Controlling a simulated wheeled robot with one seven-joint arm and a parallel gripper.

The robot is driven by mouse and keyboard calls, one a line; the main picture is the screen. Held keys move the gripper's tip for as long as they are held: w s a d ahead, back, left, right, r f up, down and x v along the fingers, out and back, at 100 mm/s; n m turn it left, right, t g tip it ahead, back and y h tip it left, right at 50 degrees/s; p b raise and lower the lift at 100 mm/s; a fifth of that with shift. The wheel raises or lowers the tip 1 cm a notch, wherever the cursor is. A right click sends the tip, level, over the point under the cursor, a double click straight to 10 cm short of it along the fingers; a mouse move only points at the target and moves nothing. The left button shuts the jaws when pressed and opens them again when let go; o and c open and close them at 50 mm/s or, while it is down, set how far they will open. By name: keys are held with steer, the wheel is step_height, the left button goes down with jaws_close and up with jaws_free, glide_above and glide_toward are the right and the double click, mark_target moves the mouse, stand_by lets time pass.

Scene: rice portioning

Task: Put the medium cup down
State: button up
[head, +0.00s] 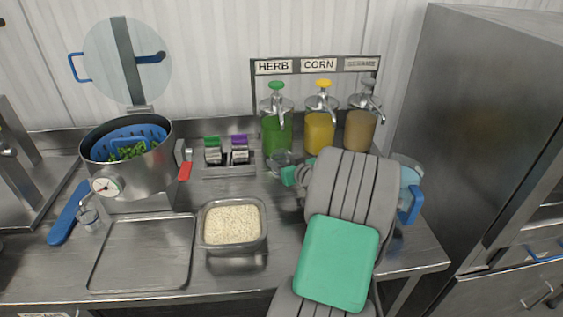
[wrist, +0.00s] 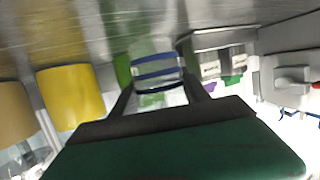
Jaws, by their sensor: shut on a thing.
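The medium cup is a small clear cup (wrist: 157,68) with blue bands in the wrist view. My gripper (wrist: 160,86) is shut on it, one dark finger on each side. In the head view the cup (head: 281,159) shows in front of the green dispenser, just left of my gripper (head: 289,174), partly hidden by my arm. I cannot tell whether its base touches the counter.
Green (head: 277,134), yellow (head: 320,132) and brown (head: 359,130) dispensers stand behind. A shaker rack (head: 229,170) is left of the cup. A rice container (head: 232,251), tray (head: 141,285), pot (head: 140,178) and another small cup (head: 90,218) are farther left. A blue-handled jug (head: 409,200) is right.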

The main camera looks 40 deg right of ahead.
steer(key=shift+f, duration=0.45)
steer(key=shift+f, duration=0.2)
steer(key=o, duration=1.5)
steer(key=shift+r, duration=0.1)
steer(key=shift+r, duration=0.25)
steer(key=b+v, duration=0.1)
steer(key=v, duration=1)
steer(key=shift+d+f+b, duration=0.1)
steer(key=shift+f+b, duration=0.1)
steer(key=shift+b, duration=0.2)
steer(key=shift+s+r, duration=0.15)
steer(key=shift+s, duration=0.3)
